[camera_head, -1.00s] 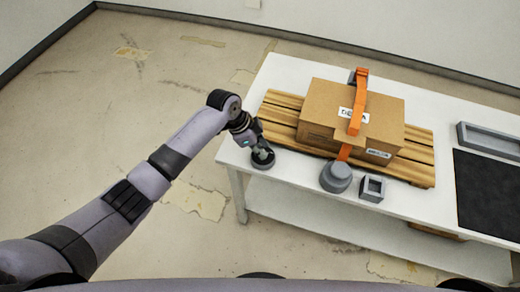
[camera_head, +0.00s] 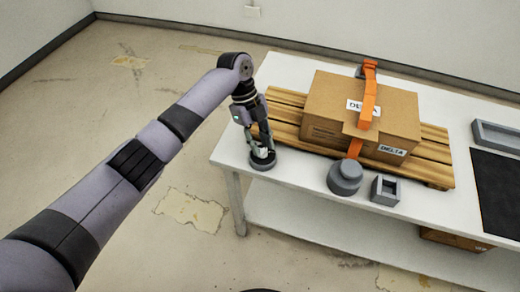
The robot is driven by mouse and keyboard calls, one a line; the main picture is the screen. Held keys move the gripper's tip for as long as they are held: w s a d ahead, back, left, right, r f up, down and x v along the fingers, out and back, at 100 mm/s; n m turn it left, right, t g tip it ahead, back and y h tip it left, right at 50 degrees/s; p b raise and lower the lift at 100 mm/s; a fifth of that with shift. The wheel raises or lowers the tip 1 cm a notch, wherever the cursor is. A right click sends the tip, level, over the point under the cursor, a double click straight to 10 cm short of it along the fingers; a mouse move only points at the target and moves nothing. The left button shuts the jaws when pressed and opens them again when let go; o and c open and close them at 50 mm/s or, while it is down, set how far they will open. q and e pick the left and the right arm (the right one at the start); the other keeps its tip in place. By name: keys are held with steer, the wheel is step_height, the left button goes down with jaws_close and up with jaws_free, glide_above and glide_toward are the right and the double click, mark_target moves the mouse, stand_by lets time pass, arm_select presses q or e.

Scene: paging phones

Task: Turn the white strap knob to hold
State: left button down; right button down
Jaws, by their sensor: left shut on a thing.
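The white strap knob (camera_head: 262,153) sits on a dark round base (camera_head: 263,163) at the near left corner of the white table. Only a small pale part of the knob shows between my fingers. My left gripper (camera_head: 261,148) points down from above and is shut on the knob. My right gripper is not in view.
A grey round device (camera_head: 344,178) and a small grey open box (camera_head: 385,190) stand on the white table (camera_head: 300,172) in front of the pallet. A grey tray (camera_head: 497,136) and a black mat (camera_head: 500,190) lie at the right.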

arm_select(q)
steer(key=shift+w+d+m+g+y+b, duration=0.15)
steer(key=shift+m+y+b, duration=0.15)
steer(key=shift+m+b, duration=0.5)
steer(key=shift+s+m+g+y+b, duration=0.15)
steer(key=shift+m+y+b, duration=0.15)
steer(key=shift+m+b, duration=0.45)
steer(key=shift+w+m, duration=0.1)
steer(key=shift+m, duration=0.15)
steer(key=c, duration=1.3)
jaws_free()
steer(key=v, duration=1.2)
